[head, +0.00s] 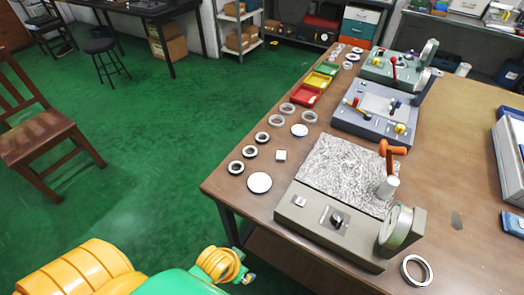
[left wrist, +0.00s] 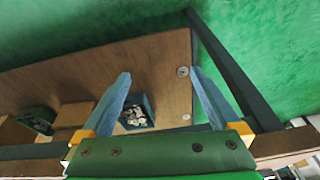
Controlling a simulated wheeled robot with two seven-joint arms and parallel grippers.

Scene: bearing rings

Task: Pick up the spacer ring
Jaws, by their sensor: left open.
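Several rings lie on the brown table (head: 450,165) in the head view. Three dark-and-silver rings (head: 250,152) form a row near the left edge, and paler rings (head: 277,119) lie farther back. A lone silver ring (head: 416,270) lies at the front right. I cannot tell for certain which is the spacer ring. My left gripper (left wrist: 159,73) is open and empty in the left wrist view, with a small ring (left wrist: 183,71) seen beyond its fingers. In the head view, my left arm is low, off the table's front left corner. My right gripper is not in view.
A grey machine with a dial (head: 335,218) stands near the front; a blue-grey machine (head: 378,108) stands behind it. A chair (head: 45,135) stands on the green floor.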

